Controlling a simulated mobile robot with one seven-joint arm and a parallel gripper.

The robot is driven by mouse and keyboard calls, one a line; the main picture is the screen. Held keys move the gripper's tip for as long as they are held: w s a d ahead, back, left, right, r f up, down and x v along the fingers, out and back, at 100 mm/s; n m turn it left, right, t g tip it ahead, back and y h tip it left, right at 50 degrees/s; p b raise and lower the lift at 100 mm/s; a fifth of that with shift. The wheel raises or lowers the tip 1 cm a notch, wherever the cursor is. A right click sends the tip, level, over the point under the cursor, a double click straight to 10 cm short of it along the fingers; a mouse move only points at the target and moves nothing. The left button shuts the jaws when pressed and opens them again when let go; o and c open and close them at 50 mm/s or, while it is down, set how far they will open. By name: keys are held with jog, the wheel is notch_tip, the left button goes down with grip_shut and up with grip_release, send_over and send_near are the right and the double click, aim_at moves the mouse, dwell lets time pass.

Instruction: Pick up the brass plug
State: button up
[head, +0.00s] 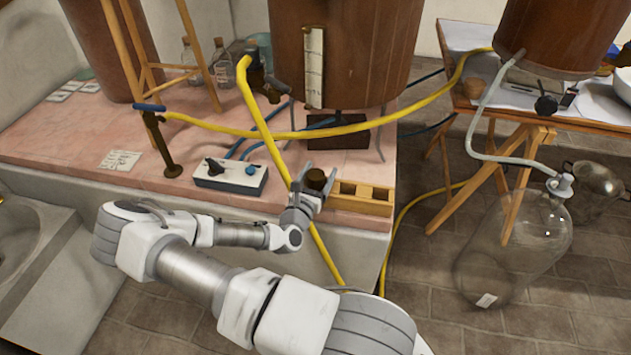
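A short dark brown-bronze cylinder (316,179), which looks like the brass plug, is at the front edge of the pink tiled bench, at the left end of a wooden rack (362,190). My gripper (315,186) is at the cylinder, with one finger on its left and one on its right. The cylinder's lower part is hidden by the gripper. I cannot tell whether the fingers touch it or whether it rests on something.
A yellow hose (300,214) runs down just behind my gripper. A white control box (230,176) with knobs and a brass stand (163,150) are to the left. A large brown vat (346,50) stands behind. A glass carboy (515,245) is on the floor at right.

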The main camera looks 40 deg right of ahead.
grip_shut()
jog(key=shift+r+p, duration=0.3)
jog(key=shift+r, duration=0.2)
notch_tip(320, 180, up, 4)
jog(key=shift+p, duration=1.2)
jog(key=s+d+r+p, duration=0.1)
jog(key=s+r+p, duration=0.3)
jog(key=s, duration=0.7)
notch_tip(320, 180, up, 2)
jog(key=shift+s+d, duration=0.3)
jog(key=shift+d, duration=0.1)
